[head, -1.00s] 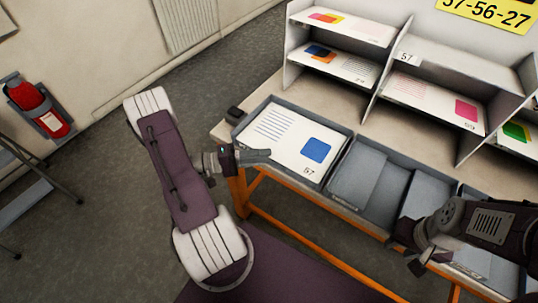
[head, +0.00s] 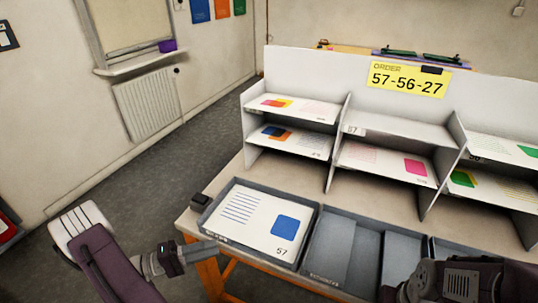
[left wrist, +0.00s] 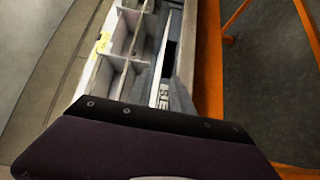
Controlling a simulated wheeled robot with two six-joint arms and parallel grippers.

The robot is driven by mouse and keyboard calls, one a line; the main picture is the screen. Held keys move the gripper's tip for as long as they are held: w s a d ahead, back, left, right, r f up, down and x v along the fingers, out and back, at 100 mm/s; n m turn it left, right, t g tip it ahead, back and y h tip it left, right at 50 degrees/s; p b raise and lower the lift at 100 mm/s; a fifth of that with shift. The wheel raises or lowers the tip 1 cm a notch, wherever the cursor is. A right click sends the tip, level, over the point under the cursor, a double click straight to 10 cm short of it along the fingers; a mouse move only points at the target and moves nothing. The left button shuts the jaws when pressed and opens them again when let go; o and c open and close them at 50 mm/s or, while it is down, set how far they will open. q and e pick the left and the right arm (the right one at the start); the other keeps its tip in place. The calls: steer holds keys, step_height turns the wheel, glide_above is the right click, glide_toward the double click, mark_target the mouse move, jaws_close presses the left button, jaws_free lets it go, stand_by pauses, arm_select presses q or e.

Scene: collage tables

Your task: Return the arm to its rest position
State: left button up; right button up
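My left arm (head: 100,260) comes in from the lower left. Its gripper (head: 203,249) is beside the near left corner of the table, in front of the tray with the sheet. Its fingers show as one grey bar, so I cannot tell if they are open or shut; nothing shows held in them. In the left wrist view a dark part of my own arm covers the lower half, with the shelf and table beyond. My right arm (head: 450,280) shows at the lower right, and its fingertips are not clear.
A grey tray (head: 213,238) on the table (head: 188,222) holds a sheet (head: 250,219) marked 57. Empty grey trays (head: 330,246) stand to its right. A shelf (head: 256,152) with printed sheets is behind, under a yellow order sign (head: 408,79). The floor (head: 150,175) left of the table is clear.

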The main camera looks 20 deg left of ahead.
arm_select(q)
steer(key=s+d+f+m+g+y, duration=0.2)
steer(key=s+d+m+g+y, duration=0.45)
steer(key=d+g+y, duration=0.65)
steer(key=w+r+t+y+p, duration=0.1)
steer(key=w+r+t+p, duration=0.2)
steer(key=r+p, duration=1)
step_height(320, 180, up, 3)
steer(key=shift+d+f+m, duration=0.15)
steer(key=shift+f+m, duration=0.05)
steer(key=shift+m, duration=0.25)
